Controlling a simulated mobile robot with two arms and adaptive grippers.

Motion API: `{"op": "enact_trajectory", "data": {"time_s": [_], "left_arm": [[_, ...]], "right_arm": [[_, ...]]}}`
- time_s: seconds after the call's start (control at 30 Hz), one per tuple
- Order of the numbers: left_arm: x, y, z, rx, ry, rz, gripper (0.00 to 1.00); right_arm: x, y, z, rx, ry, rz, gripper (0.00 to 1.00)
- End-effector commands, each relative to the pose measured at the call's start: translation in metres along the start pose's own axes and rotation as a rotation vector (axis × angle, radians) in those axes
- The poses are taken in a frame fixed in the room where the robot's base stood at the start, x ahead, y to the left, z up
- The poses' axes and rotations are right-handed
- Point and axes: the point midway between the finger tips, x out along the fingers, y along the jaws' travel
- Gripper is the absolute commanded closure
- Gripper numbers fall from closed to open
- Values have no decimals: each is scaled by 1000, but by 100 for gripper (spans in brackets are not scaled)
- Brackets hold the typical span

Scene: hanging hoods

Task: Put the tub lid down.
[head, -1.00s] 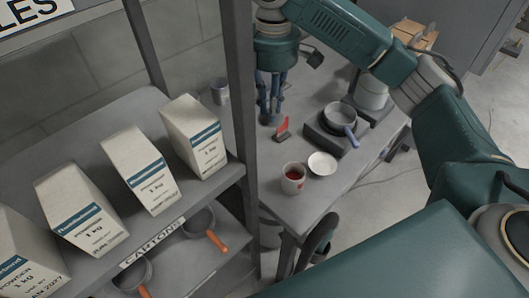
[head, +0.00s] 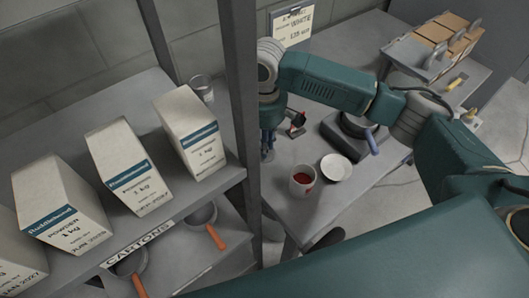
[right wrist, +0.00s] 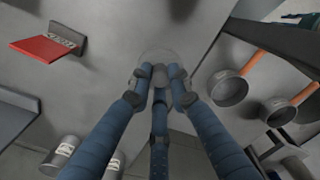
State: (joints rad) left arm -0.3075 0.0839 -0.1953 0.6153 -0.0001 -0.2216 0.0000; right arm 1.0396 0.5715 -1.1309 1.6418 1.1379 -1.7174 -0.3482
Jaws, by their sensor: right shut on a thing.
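My right gripper (head: 267,150) points down over the table (head: 385,185), beside the shelf post, which partly hides it in the head view. In the right wrist view its fingers (right wrist: 160,78) are closed together on a faint, clear round thing, seemingly the tub lid (right wrist: 165,55). The lid blends into the grey surface behind it, and I cannot tell whether it touches that surface. My left gripper is not in view.
The shelf post (head: 243,130) is close to the gripper's left. Cartons (head: 190,130) stand on the shelf, with pans (head: 201,217) below. A red-and-grey item (head: 297,124) and a dark block with a pan (head: 345,135) are on the table. Bare tabletop lies between cup and post.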

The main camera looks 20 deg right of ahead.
Motion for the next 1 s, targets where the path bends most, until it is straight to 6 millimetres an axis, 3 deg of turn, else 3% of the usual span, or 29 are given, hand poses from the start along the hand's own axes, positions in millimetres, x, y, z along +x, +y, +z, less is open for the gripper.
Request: {"op": "enact_trajectory", "data": {"time_s": [0.1,0.2,0.4,0.8,0.83,0.9,1.0], "left_arm": [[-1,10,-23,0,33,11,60],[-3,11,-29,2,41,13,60],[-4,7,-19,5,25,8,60],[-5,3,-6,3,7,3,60],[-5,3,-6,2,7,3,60],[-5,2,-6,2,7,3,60],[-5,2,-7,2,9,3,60]], "right_arm": [[9,0,0,0,-1,-1,96],[23,-1,1,-1,-2,-3,96],[47,0,0,0,-1,-1,96],[52,0,0,-1,1,0,96],[51,0,0,-1,1,1,76],[51,0,0,-1,1,1,63],[51,0,0,-1,1,1,63]]}}
